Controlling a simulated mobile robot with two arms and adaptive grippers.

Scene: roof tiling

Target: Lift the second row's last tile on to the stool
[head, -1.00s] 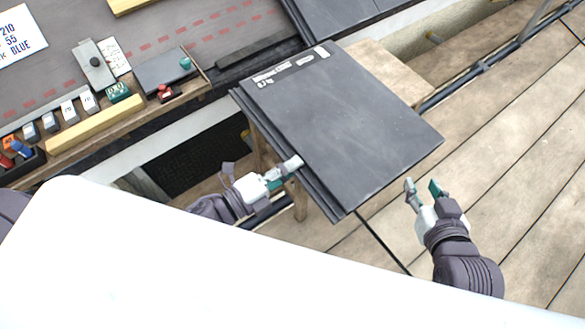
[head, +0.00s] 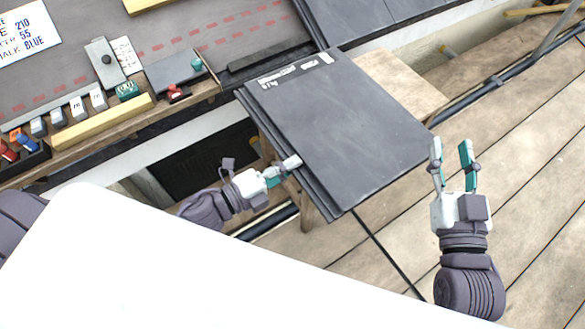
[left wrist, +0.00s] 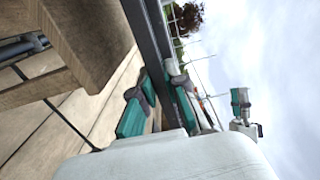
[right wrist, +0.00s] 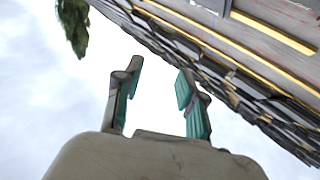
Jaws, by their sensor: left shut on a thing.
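A dark grey slate tile (head: 350,125) with white label marks at its top edge lies on top of a small stack, on a wooden stool (head: 405,85). The edges of the slates under it show along its left side. My left gripper (head: 286,168) is shut on the left edge of the slate; in the left wrist view the slate's edge (left wrist: 146,30) runs between the fingers (left wrist: 160,88). My right gripper (head: 451,150) is open and empty, just off the slate's right corner. The right wrist view shows its fingers (right wrist: 158,92) apart with nothing between them.
A workbench (head: 110,128) at the left holds a yellow bar (head: 103,123), small labelled blocks and a box of markers. The slate roof (head: 350,18) rises at the back. Wooden planks (head: 530,190) at the right are mostly clear, with a dark pole (head: 490,85) across them.

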